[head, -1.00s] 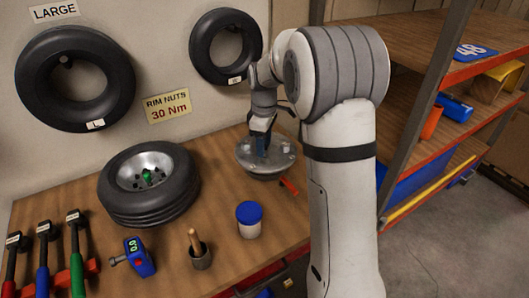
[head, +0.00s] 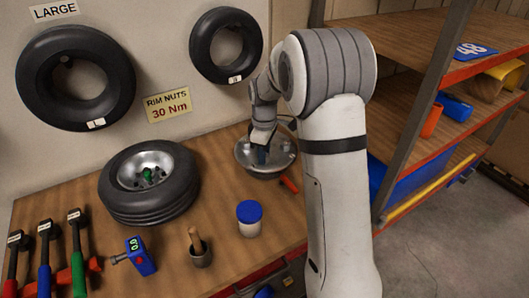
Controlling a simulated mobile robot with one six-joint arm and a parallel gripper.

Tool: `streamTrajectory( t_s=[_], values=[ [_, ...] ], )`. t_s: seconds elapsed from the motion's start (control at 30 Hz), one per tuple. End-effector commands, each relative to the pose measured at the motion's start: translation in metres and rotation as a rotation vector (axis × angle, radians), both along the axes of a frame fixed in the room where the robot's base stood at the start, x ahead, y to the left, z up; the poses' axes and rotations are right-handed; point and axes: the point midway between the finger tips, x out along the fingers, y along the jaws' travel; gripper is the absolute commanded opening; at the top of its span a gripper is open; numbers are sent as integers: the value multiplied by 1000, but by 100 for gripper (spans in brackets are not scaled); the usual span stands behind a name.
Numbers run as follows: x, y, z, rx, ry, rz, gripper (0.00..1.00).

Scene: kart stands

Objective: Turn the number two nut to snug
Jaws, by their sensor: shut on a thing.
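A grey metal rim (head: 244,160) lies flat on the right part of the bench, with small studs or nuts on its face. My gripper (head: 262,146) points down over the middle of the rim, close to its face. It is shut on a small blue piece (head: 261,156) at the rim. The jaws and arm partly hide this piece, and I cannot read any nut number. I cannot tell how far the nut is turned.
A tyre on a wheel (head: 148,203) lies left of the rim. A shelf rack (head: 430,110) stands right.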

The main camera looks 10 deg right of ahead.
Motion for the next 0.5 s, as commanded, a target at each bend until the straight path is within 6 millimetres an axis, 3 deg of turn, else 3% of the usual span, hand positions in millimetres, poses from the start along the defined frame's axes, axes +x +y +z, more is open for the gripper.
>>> streamTrajectory(
  t_s=[0.2, 0.5],
  values=[
    [0, 0, 0, 0, 0, -1, 4],
    [0, -1, 0, -1, 1, -47, 4]
  ],
)
